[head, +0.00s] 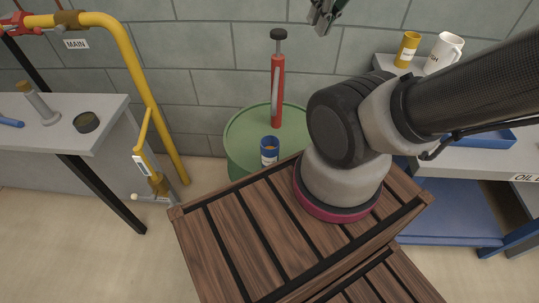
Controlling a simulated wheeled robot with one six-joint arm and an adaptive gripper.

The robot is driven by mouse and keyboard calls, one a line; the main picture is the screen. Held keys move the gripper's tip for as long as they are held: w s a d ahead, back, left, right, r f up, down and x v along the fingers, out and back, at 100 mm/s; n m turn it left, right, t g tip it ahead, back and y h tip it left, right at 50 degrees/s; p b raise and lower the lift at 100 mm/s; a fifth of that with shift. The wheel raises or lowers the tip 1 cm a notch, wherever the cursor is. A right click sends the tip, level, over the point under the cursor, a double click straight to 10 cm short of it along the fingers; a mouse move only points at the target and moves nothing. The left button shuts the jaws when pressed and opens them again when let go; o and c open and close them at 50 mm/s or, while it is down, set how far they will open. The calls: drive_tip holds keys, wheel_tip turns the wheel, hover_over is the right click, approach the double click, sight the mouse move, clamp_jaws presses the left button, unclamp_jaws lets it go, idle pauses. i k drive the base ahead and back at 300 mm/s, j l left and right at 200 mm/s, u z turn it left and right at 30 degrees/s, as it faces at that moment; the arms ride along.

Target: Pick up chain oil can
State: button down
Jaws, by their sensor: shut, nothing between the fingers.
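A blue can (269,151) with a pale label stands upright on the green round top at the middle. A yellow can (407,50) with a pale label stands on the shelf at the upper right, beside a white mug. The labels are too small to read, so I cannot tell which is the chain oil can. My gripper (323,18) is at the top edge, partly cut off by the frame. It is shut and empty, apart from both cans, and appears to be above and behind the green top.
A red pump (277,90) stands on the green round top (242,133) behind the blue can. A white mug (443,53) is right of the yellow can. Yellow pipe (135,75) rises at left beside a grey bench (75,140). A block wall closes the back.

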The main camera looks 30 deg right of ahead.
sight(270, 144)
drive_tip(key=k+z, duration=0.15)
drive_tip(key=z, duration=0.35)
drive_tip(key=k+l+z, duration=0.1)
drive_tip(key=z, duration=0.4)
drive_tip(key=i+z, duration=0.15)
drive_tip(key=z, duration=1)
drive_tip(key=k+l+u, duration=0.15)
drive_tip(key=u, duration=1.65)
drive_tip(key=i+j+u, duration=0.1)
drive_tip(key=u, duration=0.15)
drive_tip(key=j, duration=0.2)
drive_tip(key=k+j+u, duration=0.1)
drive_tip(key=k+j, duration=0.05)
drive_tip(key=j, duration=0.1)
